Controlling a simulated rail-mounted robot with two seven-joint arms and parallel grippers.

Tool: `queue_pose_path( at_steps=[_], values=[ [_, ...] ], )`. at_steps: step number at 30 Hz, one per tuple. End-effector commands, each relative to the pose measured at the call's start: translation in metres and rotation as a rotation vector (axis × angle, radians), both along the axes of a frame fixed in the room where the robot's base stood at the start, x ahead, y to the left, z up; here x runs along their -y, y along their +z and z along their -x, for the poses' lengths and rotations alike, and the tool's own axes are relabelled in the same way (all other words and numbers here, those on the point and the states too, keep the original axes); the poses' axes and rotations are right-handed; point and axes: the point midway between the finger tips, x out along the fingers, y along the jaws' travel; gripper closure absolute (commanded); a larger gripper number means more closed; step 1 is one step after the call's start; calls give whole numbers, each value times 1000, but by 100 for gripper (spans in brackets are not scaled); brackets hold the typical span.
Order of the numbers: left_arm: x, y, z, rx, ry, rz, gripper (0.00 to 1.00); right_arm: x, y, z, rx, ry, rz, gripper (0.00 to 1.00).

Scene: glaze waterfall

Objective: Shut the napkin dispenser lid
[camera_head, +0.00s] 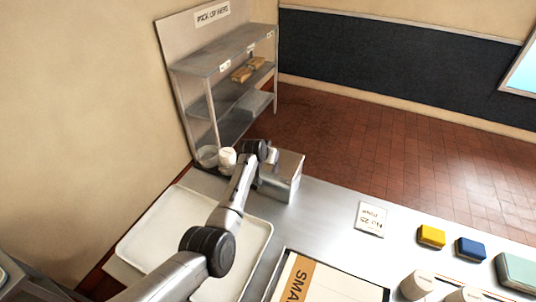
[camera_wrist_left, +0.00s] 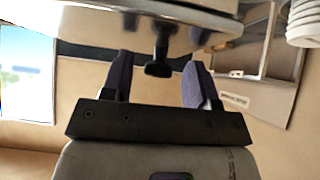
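The napkin dispenser (camera_head: 284,182) is a metal box on the counter, just right of my left forearm in the head view. A shiny metal surface with a dark knob (camera_wrist_left: 158,68) fills the top of the left wrist view, probably the dispenser. How far its lid stands open I cannot tell. My left gripper (camera_wrist_left: 158,75) is open, its two dark fingers apart with the knob showing between them; contact is unclear. In the head view the left hand is beside the dispenser's far left side, partly hidden by my arm. My right gripper is not in view.
White stacked cups (camera_head: 227,158) stand left of the hand. A pale tray (camera_head: 150,238) lies under my left arm. A metal shelf rack (camera_head: 215,64) stands behind. A card (camera_head: 371,218), a yellow block (camera_head: 431,236) and a blue block (camera_head: 471,248) lie to the right.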

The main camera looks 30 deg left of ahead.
Motion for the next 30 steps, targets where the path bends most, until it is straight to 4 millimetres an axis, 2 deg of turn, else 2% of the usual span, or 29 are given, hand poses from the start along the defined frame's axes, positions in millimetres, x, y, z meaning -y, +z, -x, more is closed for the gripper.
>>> queue_pose_path(
  at_steps=[8, 13, 30],
  values=[
    [0, 4, 1, 3, 0, 0, 46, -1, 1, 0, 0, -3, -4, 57],
    [2, 13, 10, 4, 0, -2, 46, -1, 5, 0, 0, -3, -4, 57],
    [9, 73, 71, 4, 1, -1, 46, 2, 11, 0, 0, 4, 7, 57]
  ],
)
